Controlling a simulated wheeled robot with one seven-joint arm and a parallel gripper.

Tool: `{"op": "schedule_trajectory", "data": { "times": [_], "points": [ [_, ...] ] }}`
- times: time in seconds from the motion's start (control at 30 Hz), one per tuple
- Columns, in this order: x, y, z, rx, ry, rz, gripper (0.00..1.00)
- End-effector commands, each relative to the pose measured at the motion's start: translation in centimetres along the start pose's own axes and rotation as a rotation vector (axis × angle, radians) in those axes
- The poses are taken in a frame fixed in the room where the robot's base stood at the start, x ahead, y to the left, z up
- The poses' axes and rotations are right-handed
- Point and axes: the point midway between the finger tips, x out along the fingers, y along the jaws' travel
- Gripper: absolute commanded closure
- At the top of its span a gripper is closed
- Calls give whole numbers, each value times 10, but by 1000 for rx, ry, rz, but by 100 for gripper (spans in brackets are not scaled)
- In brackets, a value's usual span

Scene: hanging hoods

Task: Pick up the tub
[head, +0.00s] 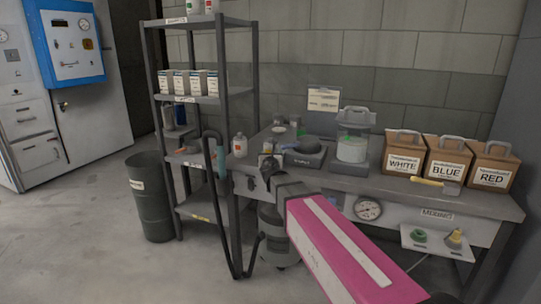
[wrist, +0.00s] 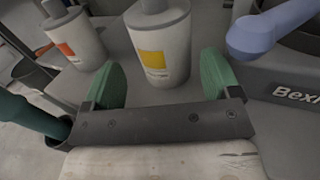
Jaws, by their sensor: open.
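No thing in view is clearly marked as the tub. A white-grey container with a yellow label (wrist: 165,55) and a narrower cap stands upright just beyond and between my fingers in the wrist view. My gripper (wrist: 160,80) is open, with green finger pads and nothing held. In the head view my gripper (head: 270,165) is at the left front edge of the workbench (head: 420,193), beside small containers it partly hides. A similar container with an orange label (wrist: 75,38) stands to the left in the wrist view. A clear lidded vessel with white contents (head: 352,148) stands farther right.
A grey device marked "Bexi" (wrist: 290,90), with a blue-violet rounded part (wrist: 262,35) above it, is close right of my fingers. Boxes marked WHITE (head: 403,158), BLUE (head: 447,160) and RED (head: 492,168) line the bench's right. A shelf rack (head: 205,100) stands left.

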Motion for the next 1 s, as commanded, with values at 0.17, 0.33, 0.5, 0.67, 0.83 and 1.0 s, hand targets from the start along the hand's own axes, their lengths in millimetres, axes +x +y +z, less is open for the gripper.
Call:
{"op": "schedule_trajectory", "data": {
  "times": [0.17, 0.33, 0.5, 0.67, 0.83, 1.0],
  "points": [
    [21, -2, 0, 1, 0, -1, 17],
    [45, -2, 0, 1, 1, 0, 17],
    [50, -3, 1, 1, 1, 0, 17],
    [49, -3, 1, 1, 1, 0, 27],
    [49, -3, 1, 1, 1, -1, 46],
    [49, -3, 1, 1, 1, -1, 46]
  ]
}}
